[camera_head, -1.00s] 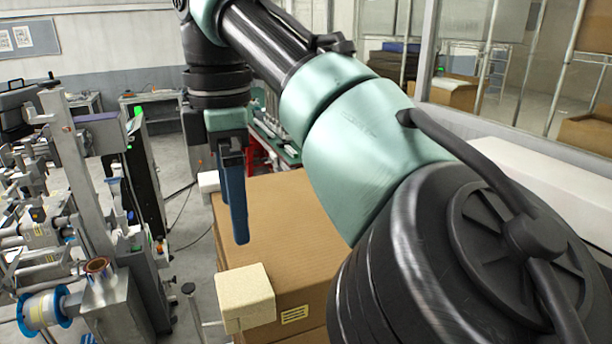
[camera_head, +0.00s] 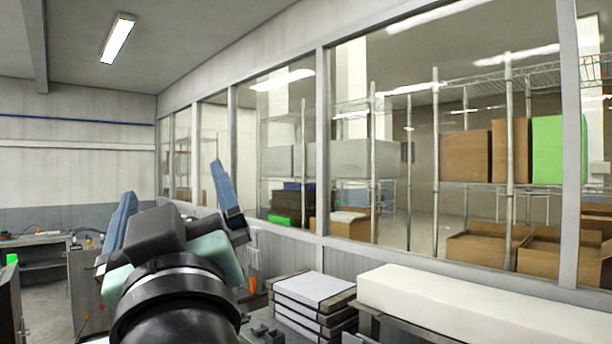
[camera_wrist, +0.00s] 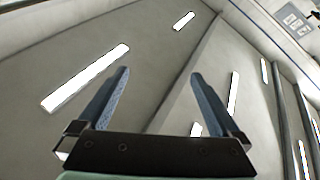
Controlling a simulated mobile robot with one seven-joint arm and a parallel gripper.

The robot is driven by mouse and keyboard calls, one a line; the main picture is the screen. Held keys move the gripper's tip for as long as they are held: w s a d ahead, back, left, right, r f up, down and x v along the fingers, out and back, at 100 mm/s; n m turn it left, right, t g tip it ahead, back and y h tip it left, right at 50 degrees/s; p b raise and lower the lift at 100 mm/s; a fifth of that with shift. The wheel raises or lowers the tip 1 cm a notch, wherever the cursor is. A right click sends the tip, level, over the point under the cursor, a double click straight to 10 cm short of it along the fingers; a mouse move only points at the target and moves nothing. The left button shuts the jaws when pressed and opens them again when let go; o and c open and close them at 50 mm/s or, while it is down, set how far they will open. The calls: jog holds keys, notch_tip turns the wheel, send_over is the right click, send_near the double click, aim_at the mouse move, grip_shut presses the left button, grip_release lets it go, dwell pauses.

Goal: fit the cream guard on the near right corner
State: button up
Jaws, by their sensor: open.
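My gripper (camera_head: 172,180) points upward in the head view, with its two blue fingers spread wide apart. It is open, with nothing between the fingers. The wrist view also shows the gripper (camera_wrist: 160,74) open and empty against the ceiling and its lights. No cream guard shows in either current view. The cardboard carton and its corners are also out of view.
A long white block (camera_head: 470,308) lies at the lower right, beside a stack of flat white-topped boxes (camera_head: 312,293). A windowed partition (camera_head: 320,130) runs along the right, with shelves and cartons behind. A workbench (camera_head: 40,262) stands at the far left.

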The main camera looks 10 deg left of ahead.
jog(key=s+d+r+m+t+h, duration=0.1)
jog(key=s+d+m+t+h, duration=0.2)
jog(key=d, duration=0.5)
jog(key=s+d+r+m+t+h, duration=0.1)
jog(key=s+d+m+t+h, duration=0.3)
jog(key=d+m+h, duration=0.3)
jog(key=shift+s+d+m+h, duration=0.3)
jog(key=shift+s+d+h, duration=0.5)
jog(key=shift+d+h, duration=0.15)
jog(key=shift+r, duration=0.1)
notch_tip(320, 180, down, 5)
jog(key=b, duration=0.4)
jog(key=shift+w+a+r, duration=0.1)
jog(key=shift+r, duration=0.1)
